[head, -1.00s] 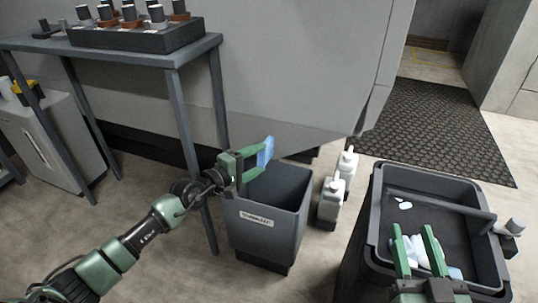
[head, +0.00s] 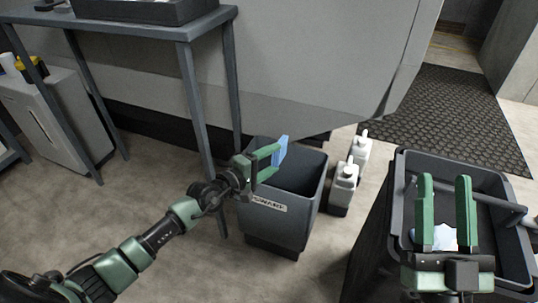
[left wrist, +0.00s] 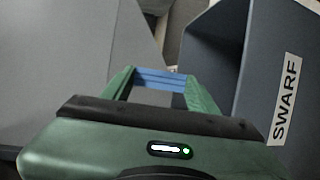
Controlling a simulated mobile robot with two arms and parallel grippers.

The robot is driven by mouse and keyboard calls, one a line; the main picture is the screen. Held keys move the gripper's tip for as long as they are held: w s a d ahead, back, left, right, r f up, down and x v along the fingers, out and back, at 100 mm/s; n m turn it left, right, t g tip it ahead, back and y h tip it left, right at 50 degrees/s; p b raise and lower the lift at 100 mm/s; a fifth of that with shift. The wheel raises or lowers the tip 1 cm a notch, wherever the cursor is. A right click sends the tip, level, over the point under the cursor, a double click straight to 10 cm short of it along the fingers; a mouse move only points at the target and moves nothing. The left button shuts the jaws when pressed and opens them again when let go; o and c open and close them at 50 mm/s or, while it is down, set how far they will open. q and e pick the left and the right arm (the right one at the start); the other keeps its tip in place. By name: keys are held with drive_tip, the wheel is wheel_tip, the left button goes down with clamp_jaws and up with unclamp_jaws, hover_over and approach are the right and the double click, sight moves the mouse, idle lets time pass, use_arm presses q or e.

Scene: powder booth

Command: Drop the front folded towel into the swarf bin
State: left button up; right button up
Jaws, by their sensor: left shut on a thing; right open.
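A blue folded towel (head: 280,151) is held between the fingertips of my left gripper (head: 268,158), which is shut on it. The towel also shows in the left wrist view (left wrist: 160,80) between the green fingers. The grey swarf bin (head: 270,226), with a white SWARF label, stands on the floor. In the head view the towel appears at the bin's back left rim; its height above the rim is hard to tell. In the left wrist view the bin (left wrist: 232,100) is to the right of the fingers. My right gripper (head: 445,212) is open above a dark tray.
The dark tray (head: 404,180) on the right holds a light blue and white cloth (head: 442,238). White bottles (head: 344,182) stand right of the bin. A grey table (head: 185,30) stands behind left, one leg close to the bin. A grey machine wall is behind.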

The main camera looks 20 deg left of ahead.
drive_tip(key=shift+r, duration=0.1)
use_arm(q)
drive_tip(key=o, duration=1.3)
drive_tip(key=shift+c, duration=0.2)
drive_tip(key=shift+s+a, duration=0.15)
drive_tip(key=shift+s, duration=0.2)
drive_tip(key=p+v, duration=0.1)
drive_tip(key=v, duration=0.6)
drive_tip(key=shift+p, duration=0.4)
use_arm(e)
drive_tip(key=w+f+g+h, duration=0.1)
drive_tip(key=w+f+g, duration=0.2)
drive_tip(key=f, duration=0.4)
drive_tip(key=shift+f+g+h, duration=0.15)
drive_tip(key=shift+g+h, duration=0.15)
drive_tip(key=shift+g, duration=0.5)
